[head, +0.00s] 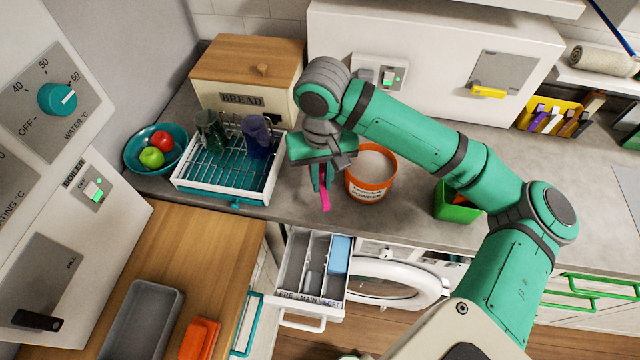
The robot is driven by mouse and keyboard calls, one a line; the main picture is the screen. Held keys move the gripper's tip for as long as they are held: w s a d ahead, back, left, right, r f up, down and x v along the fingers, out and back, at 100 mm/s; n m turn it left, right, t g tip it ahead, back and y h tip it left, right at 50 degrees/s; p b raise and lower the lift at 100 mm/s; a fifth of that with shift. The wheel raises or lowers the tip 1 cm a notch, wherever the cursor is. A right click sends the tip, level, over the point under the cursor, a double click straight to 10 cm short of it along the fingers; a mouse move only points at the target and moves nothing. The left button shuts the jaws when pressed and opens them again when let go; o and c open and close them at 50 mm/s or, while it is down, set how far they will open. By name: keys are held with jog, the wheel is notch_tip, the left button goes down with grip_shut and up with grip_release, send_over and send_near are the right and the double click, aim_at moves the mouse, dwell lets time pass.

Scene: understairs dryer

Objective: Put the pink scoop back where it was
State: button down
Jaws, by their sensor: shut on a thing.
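My gripper (322,184) points down over the counter, shut on the pink scoop (325,202). Only a narrow pink part of the scoop shows below the fingers; the rest is hidden by them. An orange tub (368,190) with a pale content and a white label stands just right of the gripper. The gripper and scoop appear beside the tub, not in it. The detergent drawer (313,296) is pulled out below the counter edge. Its compartments are marked PRE, MAIN and a third, partly readable word; a blue piece sits at the back right.
A dish rack (182,184) with two dark cups stands left of my gripper. A green container (455,212) stands right of the tub. The round washer door (425,280) hangs open below.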

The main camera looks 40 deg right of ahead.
aim_at(321, 178)
jog(key=shift+w+d+f, duration=0.2)
jog(key=shift+w+f, duration=0.15)
jog(key=shift+f, duration=0.1)
jog(key=shift+w+d+f, duration=0.15)
jog(key=shift+w+f, duration=0.15)
jog(key=shift+f, duration=0.15)
jog(key=shift+w+d+f, duration=0.1)
jog(key=shift+f, duration=0.8)
jog(key=shift+w+d+f, duration=0.1)
jog(key=shift+f, duration=0.8)
jog(key=shift+f, duration=0.2)
jog(key=c, duration=1.8)
grip_release()
notch_tip(321, 178, up, 12)
jog(key=shift+r, duration=0.25)
